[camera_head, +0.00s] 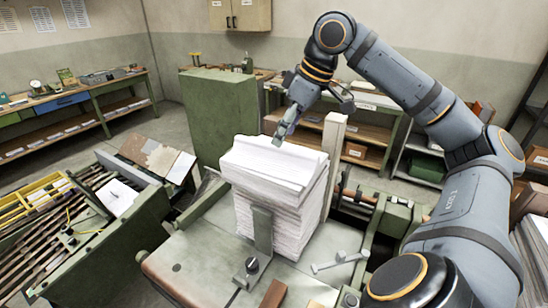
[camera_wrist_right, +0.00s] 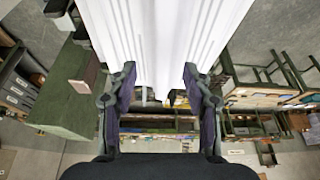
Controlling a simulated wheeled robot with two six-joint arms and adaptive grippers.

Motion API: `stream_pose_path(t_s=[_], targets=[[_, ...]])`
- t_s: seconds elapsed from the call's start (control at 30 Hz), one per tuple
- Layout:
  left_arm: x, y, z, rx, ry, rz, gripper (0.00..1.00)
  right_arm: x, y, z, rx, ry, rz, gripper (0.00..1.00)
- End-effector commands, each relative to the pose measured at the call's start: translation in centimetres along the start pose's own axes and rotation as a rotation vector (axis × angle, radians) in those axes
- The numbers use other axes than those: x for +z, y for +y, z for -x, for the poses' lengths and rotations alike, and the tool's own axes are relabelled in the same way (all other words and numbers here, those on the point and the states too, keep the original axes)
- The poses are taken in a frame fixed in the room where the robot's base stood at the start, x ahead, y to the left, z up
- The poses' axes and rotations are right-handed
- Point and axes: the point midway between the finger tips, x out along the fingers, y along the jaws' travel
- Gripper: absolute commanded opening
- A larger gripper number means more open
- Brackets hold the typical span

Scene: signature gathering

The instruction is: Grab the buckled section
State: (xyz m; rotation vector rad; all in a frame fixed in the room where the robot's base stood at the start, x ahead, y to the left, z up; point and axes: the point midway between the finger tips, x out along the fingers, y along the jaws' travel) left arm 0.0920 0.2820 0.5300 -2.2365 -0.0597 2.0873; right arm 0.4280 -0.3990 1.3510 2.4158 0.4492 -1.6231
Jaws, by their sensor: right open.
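A tall stack of white paper sheets (camera_head: 280,210) stands on the machine's table. Its top layers form a buckled section (camera_head: 268,163), with a raised, ridged upper surface. The white ridged sheets also fill the top of the right wrist view (camera_wrist_right: 165,30). My right gripper (camera_head: 280,138) reaches down from above to the stack's far top edge. In the right wrist view its two fingers (camera_wrist_right: 160,75) are apart, with white paper showing between and beyond them. I cannot tell whether the fingertips touch the paper. My left gripper is not in view.
A metal upright bracket (camera_head: 262,230) stands against the stack's front, and a pale post (camera_head: 333,145) rises at its right. A green cabinet (camera_head: 222,115) stands behind. A tray of long strips (camera_head: 40,210) is at left. A metal handle (camera_head: 340,262) lies on the table's right.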

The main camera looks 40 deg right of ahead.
Motion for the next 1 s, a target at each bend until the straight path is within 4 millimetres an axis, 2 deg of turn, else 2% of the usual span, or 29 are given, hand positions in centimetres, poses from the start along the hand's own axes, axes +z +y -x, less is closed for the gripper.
stream_pose_path(t_s=[0.03,0.1,0.2,0.33,0.5,0.6,0.93,1.0], targets=[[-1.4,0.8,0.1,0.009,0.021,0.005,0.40,-0.1,0.0,-0.3,-0.001,-0.001,0.001,0.50],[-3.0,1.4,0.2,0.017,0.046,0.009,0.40,-0.3,0.0,-1.3,-0.003,-0.002,0.001,0.50],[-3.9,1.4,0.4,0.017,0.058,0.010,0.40,-0.6,0.0,-3.1,-0.004,-0.004,0.001,0.50],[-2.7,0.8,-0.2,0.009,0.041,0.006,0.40,-0.6,0.0,-4.8,-0.001,-0.001,0.001,0.50],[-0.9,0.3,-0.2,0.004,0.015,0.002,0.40,-0.6,0.1,-5.0,0.001,0.000,0.001,0.50],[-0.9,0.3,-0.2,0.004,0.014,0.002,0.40,-0.6,0.1,-5.0,0.001,0.000,0.001,0.49],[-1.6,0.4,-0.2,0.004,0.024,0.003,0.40,-0.6,0.1,-5.0,0.000,0.000,0.001,0.04],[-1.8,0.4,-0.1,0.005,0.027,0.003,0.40,-0.6,0.1,-5.0,0.000,0.000,0.001,0.00]])
